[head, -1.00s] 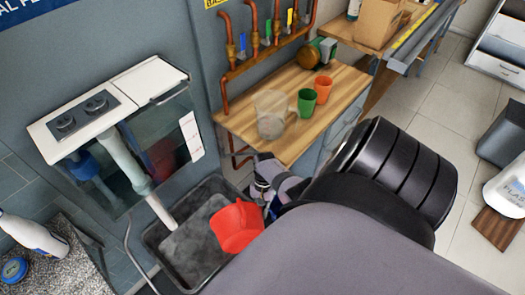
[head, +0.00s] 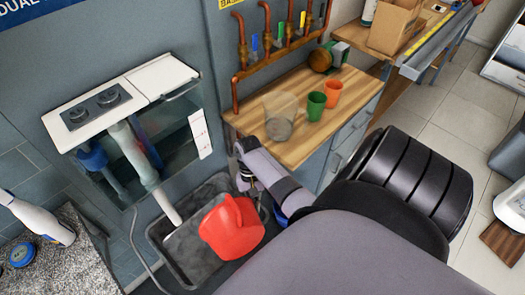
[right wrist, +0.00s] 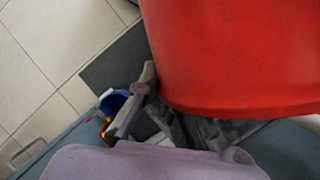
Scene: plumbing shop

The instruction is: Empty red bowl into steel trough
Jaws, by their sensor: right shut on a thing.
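My right gripper (right wrist: 150,105) is shut on the red bowl (head: 232,228); in the head view my arm and the bowl mostly hide the fingers. The bowl is held tilted over the right part of a grey trough-like basin (head: 160,240) on the floor. In the right wrist view the bowl (right wrist: 235,50) fills the upper right, with its outer wall toward the camera. Its inside and any contents are hidden. The visible floor of the basin is grey; I cannot tell whether the basin is steel. My left gripper is not in view.
A wooden bench (head: 300,140) behind holds a clear beaker (head: 279,115), a green cup (head: 316,104) and an orange cup (head: 333,92). A long grey channel (head: 432,45) lies at upper right.

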